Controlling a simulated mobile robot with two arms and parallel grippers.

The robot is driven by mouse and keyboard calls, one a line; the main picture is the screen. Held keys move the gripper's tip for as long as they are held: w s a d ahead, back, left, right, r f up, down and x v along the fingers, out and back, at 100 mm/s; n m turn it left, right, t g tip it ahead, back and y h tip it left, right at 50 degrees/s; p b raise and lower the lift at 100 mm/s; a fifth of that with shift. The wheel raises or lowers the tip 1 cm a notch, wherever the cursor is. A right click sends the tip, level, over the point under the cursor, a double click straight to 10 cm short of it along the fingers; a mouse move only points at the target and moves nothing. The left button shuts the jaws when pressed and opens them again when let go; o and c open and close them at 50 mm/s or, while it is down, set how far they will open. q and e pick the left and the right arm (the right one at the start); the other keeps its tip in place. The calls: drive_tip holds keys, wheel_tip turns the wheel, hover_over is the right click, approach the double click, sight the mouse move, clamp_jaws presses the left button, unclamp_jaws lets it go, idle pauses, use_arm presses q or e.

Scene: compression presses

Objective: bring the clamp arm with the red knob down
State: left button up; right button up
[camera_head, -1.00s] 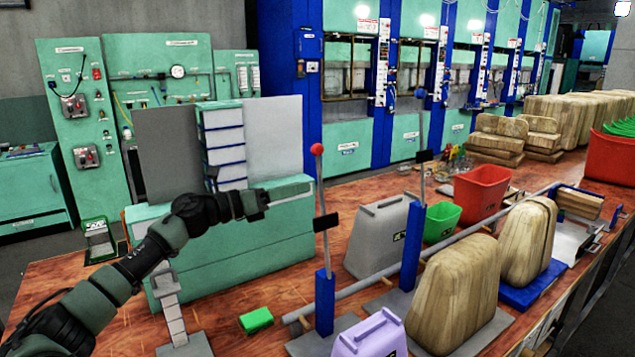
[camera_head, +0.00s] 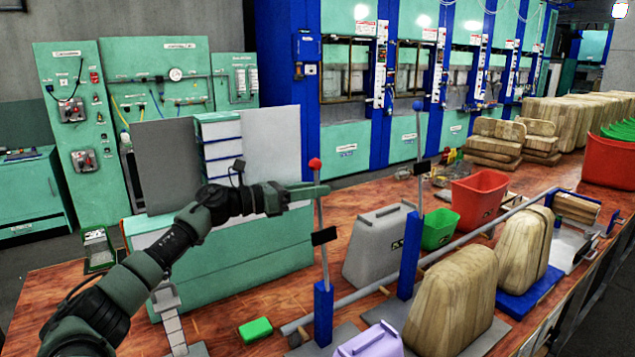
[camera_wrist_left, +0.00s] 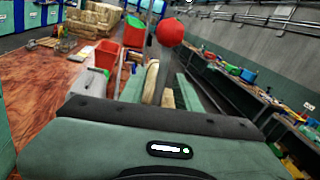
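The clamp arm (camera_head: 320,213) with the red knob (camera_head: 315,163) stands nearly upright on a blue post (camera_head: 323,312) and carries a black block partway up. In the left wrist view the red knob (camera_wrist_left: 170,32) tops the rod just beyond my gripper. My left gripper (camera_head: 318,190) is level with the rod a little below the knob. In the head view its tip overlaps the rod; I cannot tell whether they touch. My right gripper is not in view.
A second clamp arm with a blue knob (camera_head: 418,105) stands to the right. A grey case (camera_head: 375,255), a purple case (camera_head: 370,342) and wrapped tan blocks (camera_head: 455,300) crowd the table near it. A green box (camera_head: 255,329) lies left of the post.

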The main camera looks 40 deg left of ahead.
use_arm(q)
drive_tip(key=shift+w+d, duration=0.25)
drive_tip(key=shift+w, duration=0.2)
clamp_jaws()
idle(1.2)
